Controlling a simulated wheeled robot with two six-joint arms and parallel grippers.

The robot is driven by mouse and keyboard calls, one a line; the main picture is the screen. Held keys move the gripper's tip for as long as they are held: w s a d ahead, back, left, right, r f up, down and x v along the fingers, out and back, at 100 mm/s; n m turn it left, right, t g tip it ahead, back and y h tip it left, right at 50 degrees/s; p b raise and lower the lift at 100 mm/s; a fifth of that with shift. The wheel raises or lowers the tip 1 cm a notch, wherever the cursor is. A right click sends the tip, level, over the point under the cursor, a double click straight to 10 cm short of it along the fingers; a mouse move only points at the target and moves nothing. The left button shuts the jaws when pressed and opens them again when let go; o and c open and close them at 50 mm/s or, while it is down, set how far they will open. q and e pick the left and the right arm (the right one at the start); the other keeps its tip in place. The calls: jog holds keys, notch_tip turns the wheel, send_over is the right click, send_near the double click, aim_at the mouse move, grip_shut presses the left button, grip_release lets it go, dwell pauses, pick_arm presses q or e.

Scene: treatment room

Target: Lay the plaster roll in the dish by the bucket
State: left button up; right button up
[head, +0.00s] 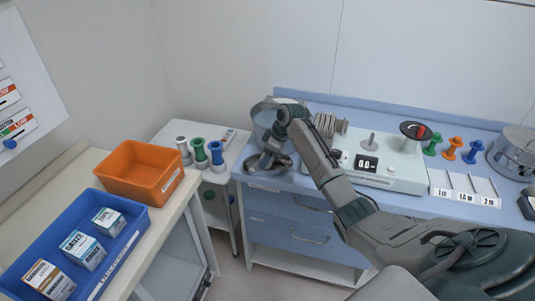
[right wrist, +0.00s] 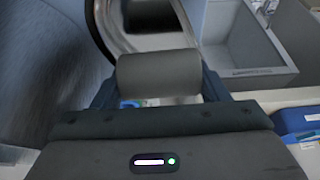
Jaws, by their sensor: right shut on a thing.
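In the right wrist view a grey cylinder, seemingly the plaster roll (right wrist: 160,72), lies crosswise between the fingers of my right gripper (right wrist: 158,90), which is shut on it. A curved metal rim (right wrist: 100,25) shows just beyond the roll; I cannot tell whether it is the dish or the bucket. In the head view my right arm reaches to the left end of the blue cabinet, and the gripper there hides the roll. A grey metal vessel (head: 262,113), perhaps the bucket, stands partly behind the wrist. The dish cannot be made out clearly. My left gripper is not in view.
On the blue cabinet (head: 290,180) are a ribbed beige stack (head: 330,124), a white device (head: 385,170) and coloured spools (head: 452,148). A small side table (head: 228,172) bears more spools. An orange bin (head: 140,172) and a blue tray (head: 130,235) with boxes stand at left.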

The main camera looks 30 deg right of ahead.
jog(key=o, duration=0.8)
jog(key=shift+c, duration=0.2)
jog(key=shift+r, duration=0.15)
jog(key=shift+r, duration=0.3)
jog(key=b+v, duration=0.2)
jog(key=v, duration=1)
jog(key=shift+r+b, duration=0.25)
jog(key=shift+b, duration=0.15)
jog(key=shift+a, duration=0.1)
